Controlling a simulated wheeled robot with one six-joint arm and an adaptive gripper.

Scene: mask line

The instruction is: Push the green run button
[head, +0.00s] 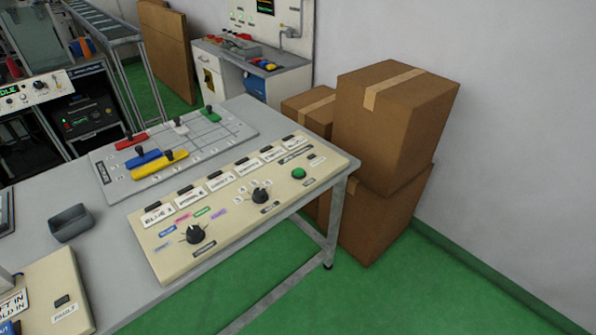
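The green run button (299,173) is a small round button near the right end of a cream control panel (222,238). The panel lies on a grey table, close to its front right edge. Two black rotary knobs sit on the same panel, one at the left (195,234) and one in the middle (260,195). A small white label lies just above the button and another below it. My gripper is not in view, and nothing covers the button.
Behind the panel, a grey board (225,133) holds coloured pieces with black knobs. A small grey bin (70,223) and a second cream panel (58,290) are at left. Stacked cardboard boxes (392,120) stand right of the table. Green floor (400,290) in front is clear.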

